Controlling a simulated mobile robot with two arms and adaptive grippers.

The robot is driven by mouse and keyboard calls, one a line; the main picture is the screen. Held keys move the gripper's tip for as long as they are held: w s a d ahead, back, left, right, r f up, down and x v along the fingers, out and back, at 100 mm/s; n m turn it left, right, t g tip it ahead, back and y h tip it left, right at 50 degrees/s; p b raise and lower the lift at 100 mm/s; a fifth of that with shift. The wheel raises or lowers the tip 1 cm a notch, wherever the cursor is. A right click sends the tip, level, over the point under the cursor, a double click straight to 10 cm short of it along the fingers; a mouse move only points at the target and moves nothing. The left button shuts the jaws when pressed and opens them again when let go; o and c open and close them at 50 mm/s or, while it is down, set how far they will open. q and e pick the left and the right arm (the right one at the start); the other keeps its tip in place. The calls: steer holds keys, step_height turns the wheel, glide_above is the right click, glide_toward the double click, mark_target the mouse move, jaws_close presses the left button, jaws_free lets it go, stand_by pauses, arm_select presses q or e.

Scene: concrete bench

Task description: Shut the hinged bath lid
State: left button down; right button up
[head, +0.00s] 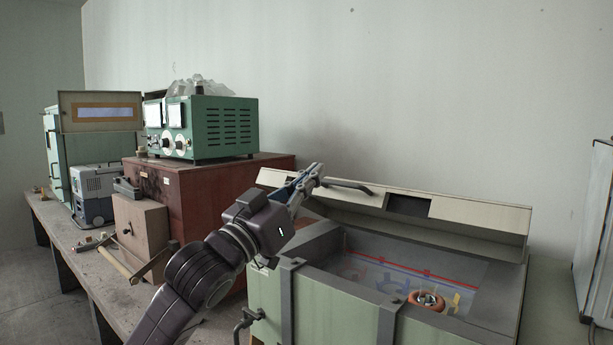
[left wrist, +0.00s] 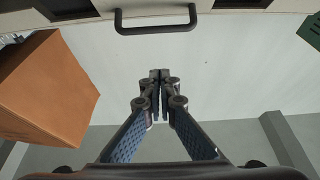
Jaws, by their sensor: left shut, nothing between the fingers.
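The green bath (head: 335,310) stands on the bench at the right of the head view. Its long cream lid (head: 470,213) is raised along the back edge, leaving the bath interior exposed. A dark bar handle (head: 347,186) sits on the lid's upper edge; the handle also shows at the top of the left wrist view (left wrist: 155,28). My left gripper (head: 312,176) is shut and empty, just left of the handle in the head view. In the left wrist view its fingertips (left wrist: 160,76) are together, apart from the handle. My right gripper is not in view.
An orange ring-shaped object (head: 428,302) is inside the bath. Left of the bath stand a red-brown chest (head: 200,185) with a green instrument (head: 228,125) on top, and a small wooden box (head: 142,230). A grey cabinet (head: 595,235) stands at the far right.

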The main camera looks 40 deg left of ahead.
mark_target(332, 181)
arm_select(q)
steer(key=shift+w+d+f+p, duration=0.1)
steer(key=shift+w+f+p, duration=0.25)
steer(key=shift+w, duration=0.6)
steer(key=shift+w+d+f+p, duration=0.2)
steer(key=shift+w+p, duration=0.25)
steer(key=shift+w, duration=0.5)
steer(key=shift+w+d+f+p, duration=0.1)
steer(key=shift+w+f+p, duration=0.3)
steer(key=shift+w, duration=0.55)
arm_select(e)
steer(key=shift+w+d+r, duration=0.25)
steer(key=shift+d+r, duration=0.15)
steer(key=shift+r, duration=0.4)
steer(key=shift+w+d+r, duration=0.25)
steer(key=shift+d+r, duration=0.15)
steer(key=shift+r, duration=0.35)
